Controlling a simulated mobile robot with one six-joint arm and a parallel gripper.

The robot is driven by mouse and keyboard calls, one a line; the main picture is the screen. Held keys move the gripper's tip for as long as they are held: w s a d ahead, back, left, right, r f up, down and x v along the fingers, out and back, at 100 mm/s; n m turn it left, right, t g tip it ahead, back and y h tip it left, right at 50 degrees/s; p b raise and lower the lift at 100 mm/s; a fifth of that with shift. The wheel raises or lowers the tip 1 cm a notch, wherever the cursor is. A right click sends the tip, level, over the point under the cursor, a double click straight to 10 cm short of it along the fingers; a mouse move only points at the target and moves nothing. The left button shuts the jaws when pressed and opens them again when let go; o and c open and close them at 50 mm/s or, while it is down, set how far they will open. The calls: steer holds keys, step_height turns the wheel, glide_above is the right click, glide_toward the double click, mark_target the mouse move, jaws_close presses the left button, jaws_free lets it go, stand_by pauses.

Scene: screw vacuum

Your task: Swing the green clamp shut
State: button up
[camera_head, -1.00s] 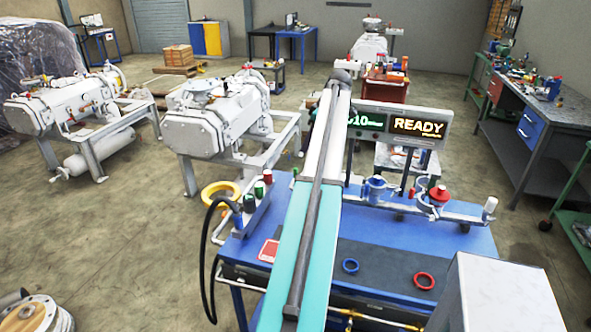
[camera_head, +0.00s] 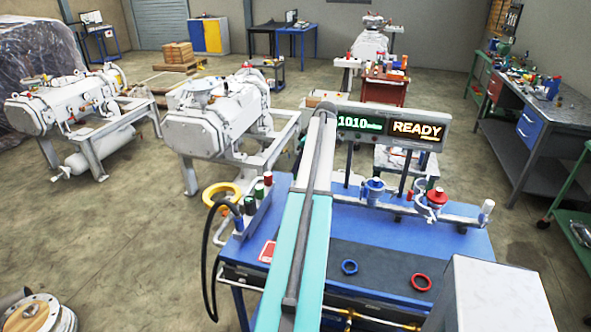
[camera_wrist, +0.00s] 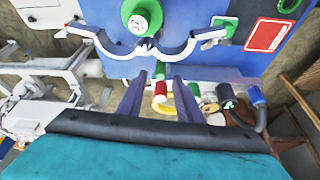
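In the wrist view, the green clamp shows as a green cap (camera_wrist: 142,16) marked 32 with two curved pale jaws (camera_wrist: 187,48) spread apart below it. My gripper (camera_wrist: 157,82) has its two dark fingers apart, just below the spread jaws in the picture. A green knob with a red-and-white part shows between and behind the fingers; I cannot tell whether anything touches them. In the head view my own arm hides the gripper and the green clamp.
A blue clamp (camera_head: 373,190) and a red clamp (camera_head: 436,197) stand on the blue bench (camera_head: 400,235). A display (camera_head: 390,127) behind reads 1010 and READY. A blue ring (camera_head: 349,267), a red ring (camera_head: 421,282) and a red card (camera_head: 268,251) lie on the bench.

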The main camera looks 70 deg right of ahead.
steer(key=shift+p+x, duration=0.55)
steer(key=shift+x, duration=1.45)
jaws_close()
